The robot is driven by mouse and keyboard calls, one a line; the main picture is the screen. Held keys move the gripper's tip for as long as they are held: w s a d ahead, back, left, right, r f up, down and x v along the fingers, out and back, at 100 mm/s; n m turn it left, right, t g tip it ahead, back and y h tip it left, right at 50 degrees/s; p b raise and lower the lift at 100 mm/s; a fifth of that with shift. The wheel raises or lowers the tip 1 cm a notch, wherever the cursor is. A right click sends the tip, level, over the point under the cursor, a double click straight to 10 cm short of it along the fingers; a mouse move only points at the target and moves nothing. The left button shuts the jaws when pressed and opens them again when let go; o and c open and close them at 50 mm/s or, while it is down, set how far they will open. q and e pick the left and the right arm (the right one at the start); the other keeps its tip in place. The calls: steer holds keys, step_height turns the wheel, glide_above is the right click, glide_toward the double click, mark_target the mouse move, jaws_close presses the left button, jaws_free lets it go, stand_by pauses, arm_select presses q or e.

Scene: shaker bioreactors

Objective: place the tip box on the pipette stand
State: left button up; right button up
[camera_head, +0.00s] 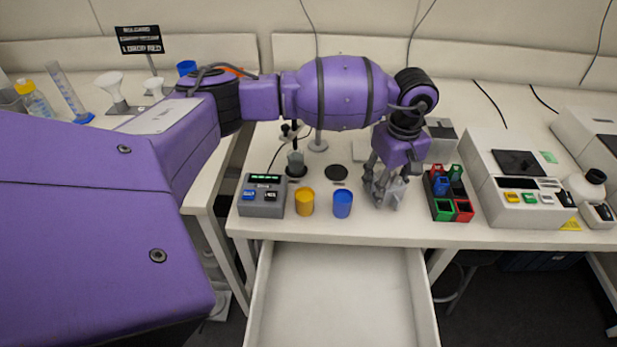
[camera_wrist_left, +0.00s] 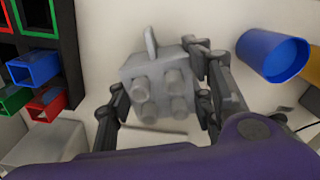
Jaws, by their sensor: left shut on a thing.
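My left gripper (camera_head: 382,190) points down over the middle of the table and is shut on a pale grey block with round pegs, which I take to be the tip box (camera_head: 394,194). In the left wrist view the tip box (camera_wrist_left: 157,78) sits between the two dark fingers (camera_wrist_left: 160,88), pegs facing the camera. I cannot tell whether it touches the table. A black rack with red, green and blue square cups, perhaps the pipette stand (camera_head: 450,190), stands just right of the gripper; it also shows in the left wrist view (camera_wrist_left: 66,50). My right gripper is out of view.
A blue cup (camera_head: 343,204), a yellow cup (camera_head: 305,202) and a grey device with buttons (camera_head: 262,196) stand left of the gripper. A white instrument (camera_head: 515,180) stands beyond the rack. An open drawer (camera_head: 338,300) juts out below the table's front edge.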

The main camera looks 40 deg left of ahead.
arm_select(q)
steer(key=o, duration=1.2)
steer(key=shift+r, duration=0.1)
step_height(320, 180, up, 12)
